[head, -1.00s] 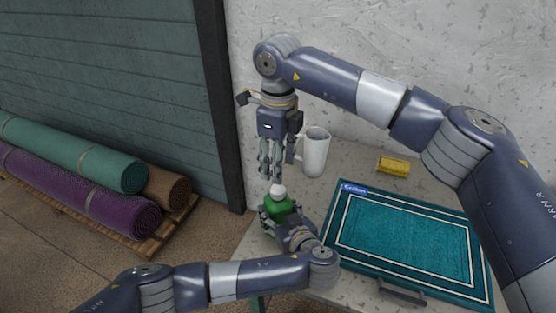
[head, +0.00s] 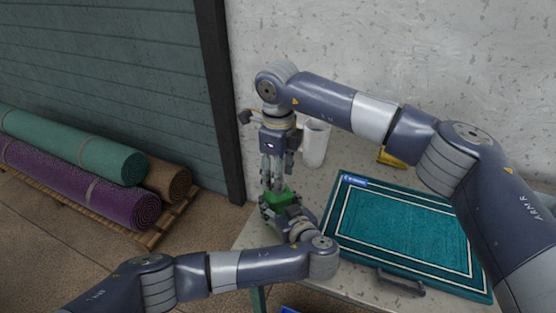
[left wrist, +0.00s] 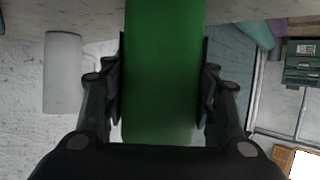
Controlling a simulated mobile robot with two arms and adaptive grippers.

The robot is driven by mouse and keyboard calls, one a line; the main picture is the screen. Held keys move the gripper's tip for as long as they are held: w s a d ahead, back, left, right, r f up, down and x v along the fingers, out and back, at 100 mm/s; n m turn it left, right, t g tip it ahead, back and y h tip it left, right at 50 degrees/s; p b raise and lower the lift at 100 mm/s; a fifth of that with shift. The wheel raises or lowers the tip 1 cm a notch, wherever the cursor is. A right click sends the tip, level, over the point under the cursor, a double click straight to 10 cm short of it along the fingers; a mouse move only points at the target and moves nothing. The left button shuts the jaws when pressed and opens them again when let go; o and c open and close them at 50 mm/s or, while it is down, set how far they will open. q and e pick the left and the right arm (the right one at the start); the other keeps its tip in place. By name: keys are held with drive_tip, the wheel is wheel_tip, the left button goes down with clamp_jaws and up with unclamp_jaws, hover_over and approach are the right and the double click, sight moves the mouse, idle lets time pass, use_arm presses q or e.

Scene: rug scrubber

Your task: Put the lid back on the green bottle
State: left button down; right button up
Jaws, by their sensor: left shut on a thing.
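The green bottle (head: 280,197) stands upright at the near left corner of the table. My left gripper (head: 276,209) is shut on it, and the left wrist view shows the bottle (left wrist: 162,60) between the two fingers. My right gripper (head: 272,184) points straight down, its fingertips at the bottle's top. The white lid cannot be seen now; the fingers and the bottle's top overlap where it was. I cannot tell whether the right fingers grip anything.
A white jug (head: 315,144) stands just behind and right of the right gripper. A yellow object (head: 391,158) lies near the wall. A teal rug (head: 405,232) in a tray with a handle covers the table's right. Rolled rugs (head: 75,150) lie on a pallet at left.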

drive_tip(key=shift+f, duration=0.65)
clamp_jaws()
drive_tip(key=shift+o, duration=0.6)
unclamp_jaws()
